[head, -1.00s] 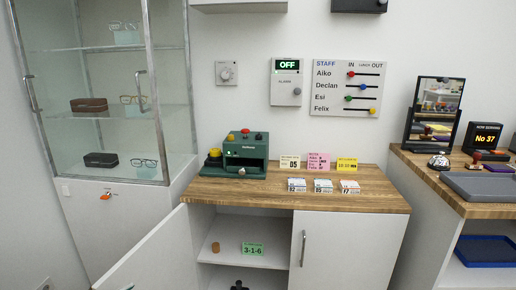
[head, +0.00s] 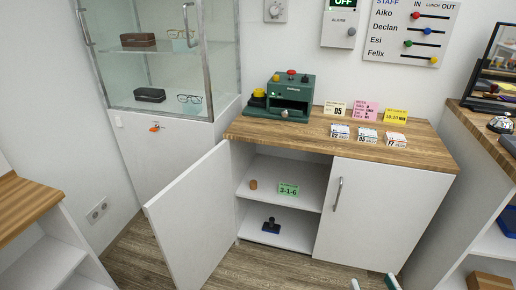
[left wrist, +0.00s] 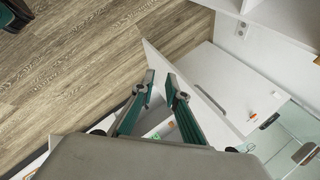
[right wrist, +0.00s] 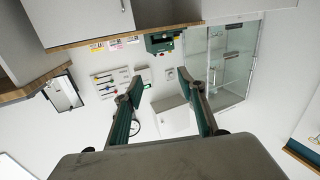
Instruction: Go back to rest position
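My right gripper (head: 374,284) only just shows at the bottom edge of the head view, in front of the cabinet. In the right wrist view its two fingers (right wrist: 160,78) stand wide apart with nothing between them. My left gripper is outside the head view. In the left wrist view its fingers (left wrist: 160,78) are apart by a smaller gap and hold nothing. The white cabinet door (head: 188,220) stands open on the left, and it shows beyond the left fingers. I cannot tell how far the left gripper is from it.
The wooden counter (head: 250,128) bears a green machine (head: 288,95) and several cards. Inside the open cabinet are a cork-coloured piece (head: 253,184), a green 3-1-6 card (head: 288,189) and a dark stamp (head: 271,226). A glass display case (head: 165,85) stands behind. Floor (head: 245,270) before the cabinet is clear.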

